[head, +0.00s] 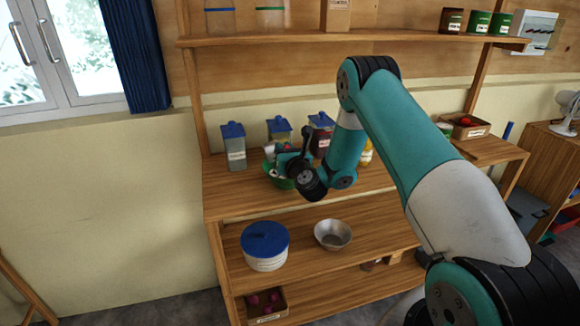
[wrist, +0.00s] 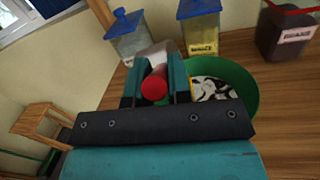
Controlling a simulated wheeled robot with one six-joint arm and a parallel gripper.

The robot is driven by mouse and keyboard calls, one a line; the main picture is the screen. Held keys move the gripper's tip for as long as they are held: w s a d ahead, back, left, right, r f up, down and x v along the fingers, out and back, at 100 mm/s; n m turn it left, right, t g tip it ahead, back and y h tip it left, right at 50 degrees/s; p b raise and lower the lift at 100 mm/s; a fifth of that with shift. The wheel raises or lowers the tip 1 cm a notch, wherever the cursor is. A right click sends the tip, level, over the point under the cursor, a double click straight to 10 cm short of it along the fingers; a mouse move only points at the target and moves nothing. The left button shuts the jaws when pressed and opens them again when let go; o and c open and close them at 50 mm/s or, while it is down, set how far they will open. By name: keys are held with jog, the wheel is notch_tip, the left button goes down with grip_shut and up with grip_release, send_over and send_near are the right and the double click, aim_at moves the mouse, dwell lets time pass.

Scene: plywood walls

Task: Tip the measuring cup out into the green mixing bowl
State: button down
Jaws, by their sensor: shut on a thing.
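My gripper (wrist: 154,82) is shut on the red-ended handle of the measuring cup (wrist: 160,50). The cup's pale grey body shows just beyond the fingers in the wrist view. Its inside is hidden, and I cannot tell how far it is tilted. The green mixing bowl (wrist: 243,90) stands on the wooden worktop, right of the fingers in that view, with white and dark patchy contents inside. The cup appears at the bowl's left side. In the head view, my gripper (head: 283,160) is at the bowl (head: 279,183), and my arm partly hides both.
Blue-lidded containers (head: 233,146) stand along the back of the worktop (head: 228,193), close behind the bowl. A shelf (head: 370,43) runs above. A metal bowl (head: 333,234) and a blue-lidded tub (head: 265,246) sit on the shelf below. The worktop's front left is clear.

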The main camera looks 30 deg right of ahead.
jog(key=shift+s+d+m+b, duration=0.2)
jog(key=shift+d+m+b, duration=0.35)
jog(key=shift+m, duration=0.55)
dwell(0.4)
jog(key=shift+s+d+m+h, duration=0.15)
jog(key=shift+d+m, duration=0.25)
jog(key=shift+m, duration=0.35)
jog(key=shift+s+d+m+h, duration=0.15)
jog(key=shift+d+m, duration=0.2)
jog(key=shift+m, duration=0.4)
dwell(0.8)
